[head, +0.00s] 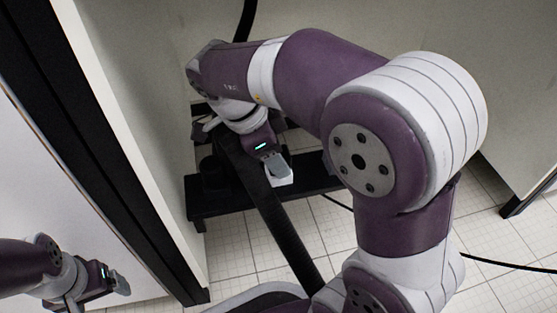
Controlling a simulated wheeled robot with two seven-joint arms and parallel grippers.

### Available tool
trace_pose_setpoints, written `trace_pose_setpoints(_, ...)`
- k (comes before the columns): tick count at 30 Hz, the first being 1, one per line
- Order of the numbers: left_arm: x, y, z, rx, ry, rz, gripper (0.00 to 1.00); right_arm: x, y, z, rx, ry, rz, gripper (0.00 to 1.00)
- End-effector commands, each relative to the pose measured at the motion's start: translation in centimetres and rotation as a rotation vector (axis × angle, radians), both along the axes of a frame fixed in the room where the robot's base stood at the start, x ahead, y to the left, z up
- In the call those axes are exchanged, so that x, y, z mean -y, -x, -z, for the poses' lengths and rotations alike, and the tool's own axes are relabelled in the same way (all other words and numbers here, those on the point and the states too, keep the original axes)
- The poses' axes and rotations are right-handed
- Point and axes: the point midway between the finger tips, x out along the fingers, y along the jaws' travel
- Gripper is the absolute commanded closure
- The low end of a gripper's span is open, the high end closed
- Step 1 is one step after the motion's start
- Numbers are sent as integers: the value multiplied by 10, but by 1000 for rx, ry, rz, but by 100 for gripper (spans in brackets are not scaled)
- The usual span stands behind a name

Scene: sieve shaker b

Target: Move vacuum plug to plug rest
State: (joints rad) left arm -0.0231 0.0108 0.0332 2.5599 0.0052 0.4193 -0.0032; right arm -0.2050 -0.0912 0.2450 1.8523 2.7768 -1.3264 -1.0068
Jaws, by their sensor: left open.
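My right gripper (277,168) is in the centre of the head view, low over a black bench. Its grey finger points down at a small white piece (281,180). I cannot tell whether the gripper holds that piece or whether it is part of the gripper. The vacuum plug cannot be clearly made out; my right arm and wrist cover much of that spot. The plug rest is not clearly identifiable either. A thick black hose (267,205) passes beside the gripper. My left gripper (98,288) is at the lower left, open and away from the bench.
The low black bench (232,205) stands between pale cabinet walls, with a dark round object (211,172) at its left end. A thin black cable (510,264) lies on the tiled floor (235,255). A black-edged panel (95,150) stands between my two grippers.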

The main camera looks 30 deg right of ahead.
Motion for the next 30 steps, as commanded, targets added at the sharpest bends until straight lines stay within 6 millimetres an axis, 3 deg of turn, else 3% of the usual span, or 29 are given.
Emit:
trace_pose_setpoints(1, 0, 0, 0, 0, 0, 0, 15, 0, 0, 0, -1, 0, 0, 73)
trace_pose_setpoints(2, 0, 0, 0, 0, 0, 0, 15, 0, 0, 0, -1, 0, 0, 80)
trace_pose_setpoints(14, 0, 0, -9, 0, 0, 0, 15, 0, 0, -8, 0, 0, 0, 80)
trace_pose_setpoints(21, 0, 0, -57, 0, 0, 0, 15, 0, 0, -54, 1, 0, 1, 80)
trace_pose_setpoints(30, 0, 0, -100, 0, 0, 0, 15, 37, 53, -88, 2, -1, 4, 80)
